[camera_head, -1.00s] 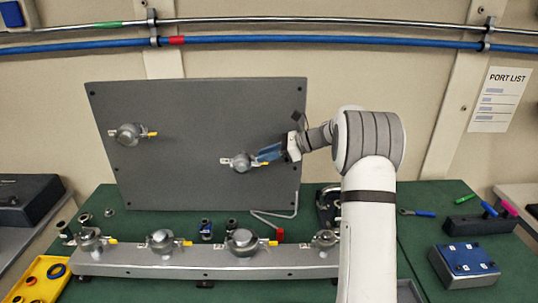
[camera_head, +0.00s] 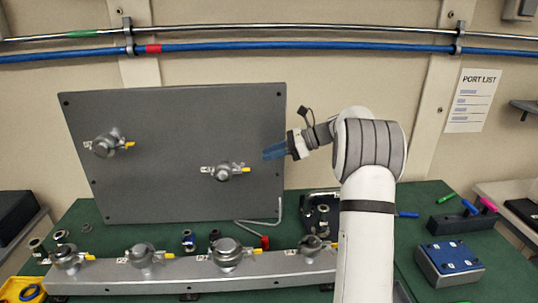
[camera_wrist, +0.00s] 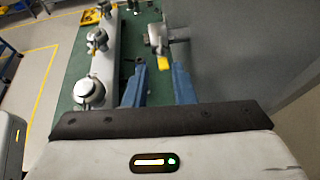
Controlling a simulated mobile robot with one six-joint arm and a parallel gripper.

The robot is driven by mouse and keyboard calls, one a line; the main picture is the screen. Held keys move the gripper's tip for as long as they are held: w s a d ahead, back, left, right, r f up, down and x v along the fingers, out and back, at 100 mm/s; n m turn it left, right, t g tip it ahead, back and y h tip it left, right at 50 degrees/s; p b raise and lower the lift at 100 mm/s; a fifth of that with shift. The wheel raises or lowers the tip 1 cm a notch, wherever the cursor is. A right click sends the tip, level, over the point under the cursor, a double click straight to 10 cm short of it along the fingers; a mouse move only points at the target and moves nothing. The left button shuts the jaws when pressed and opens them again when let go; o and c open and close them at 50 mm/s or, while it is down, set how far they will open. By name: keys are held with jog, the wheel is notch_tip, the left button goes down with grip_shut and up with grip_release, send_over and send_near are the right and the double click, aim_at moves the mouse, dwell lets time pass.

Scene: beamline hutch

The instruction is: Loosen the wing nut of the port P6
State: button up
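A grey upright panel (camera_head: 180,110) carries two round metal ports with yellow-tipped wing nuts: one at upper left (camera_head: 107,143) and one at lower right (camera_head: 222,172). Several similar ports sit on the grey rail (camera_head: 110,283) in front. The port labels are too small to read, so I cannot tell which is P6. My gripper (camera_head: 268,153) has blue fingers and is to the right of the lower right panel port, apart from it. In the wrist view, my gripper (camera_wrist: 158,78) is open and empty, with a yellow-tipped port (camera_wrist: 156,38) beyond the gap between its fingers.
A red-ended hex key (camera_head: 265,241) lies near the panel's foot. Small fittings (camera_head: 188,240) stand between panel and rail. A blue-topped box (camera_head: 450,256) and a dark pen holder (camera_head: 458,220) are at right. A port list (camera_head: 472,101) hangs on the wall.

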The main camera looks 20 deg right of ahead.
jog(key=shift+s+a+m+t+b, duration=0.2)
jog(key=shift+a+m+t+b, duration=0.15)
jog(key=shift+m+b, duration=0.2)
jog(key=shift+c, duration=1.4)
jog(key=s+a+m+t+b, duration=0.1)
jog(key=m, duration=0.1)
jog(key=s+a+m+t+b, duration=0.1)
jog(key=m, duration=0.1)
jog(key=s+a+r+m+t+y+b, duration=0.1)
jog(key=m, duration=0.2)
jog(key=shift+t, duration=0.25)
grip_shut()
jog(key=s+a+f+m+t+h+b, duration=0.1)
jog(key=s+f+m+t+h+b, duration=0.3)
jog(key=m, duration=0.5)
jog(key=s+f+m+t+h+b, duration=0.1)
jog(key=s+m+t+h+b, duration=0.2)
jog(key=s+m, duration=0.5)
jog(key=m+y+p, duration=0.1)
jog(key=m+p, duration=0.1)
send_near(238, 165)
jog(key=w+a, duration=0.1)
jog(key=a, duration=0.3)
jog(key=w, duration=0.2)
jog(key=w+d, duration=0.1)
jog(key=shift+w+f+t, duration=0.15)
jog(key=shift+f+t, duration=0.15)
jog(key=shift+t, duration=0.1)
jog(key=shift+w+d, duration=0.1)
jog(key=shift+w, duration=0.35)
